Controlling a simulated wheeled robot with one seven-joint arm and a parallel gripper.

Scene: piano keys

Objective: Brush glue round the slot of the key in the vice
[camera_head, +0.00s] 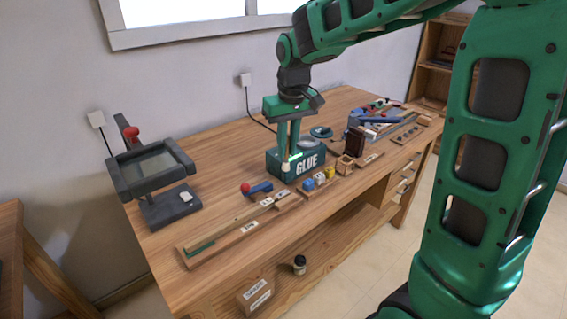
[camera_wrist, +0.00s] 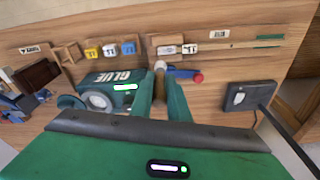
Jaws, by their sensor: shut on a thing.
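My gripper (camera_head: 288,135) points down, shut on an upright brush with a pale tip (camera_head: 286,167). In the wrist view the brush (camera_wrist: 160,67) shows between my green fingers (camera_wrist: 162,100). The tip hangs in front of or beside the green box marked GLUE (camera_head: 308,161); I cannot tell if it touches. The box also shows in the wrist view (camera_wrist: 107,88). A small blue vice (camera_head: 261,188) with a red knob lies front-left of the box, and in the wrist view (camera_wrist: 183,72) right of the brush. No key or slot in the vice can be made out.
A long wooden rack (camera_head: 235,231) with a green strip lies along the front edge. A dark lamp-like stand (camera_head: 160,178) is at the left.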

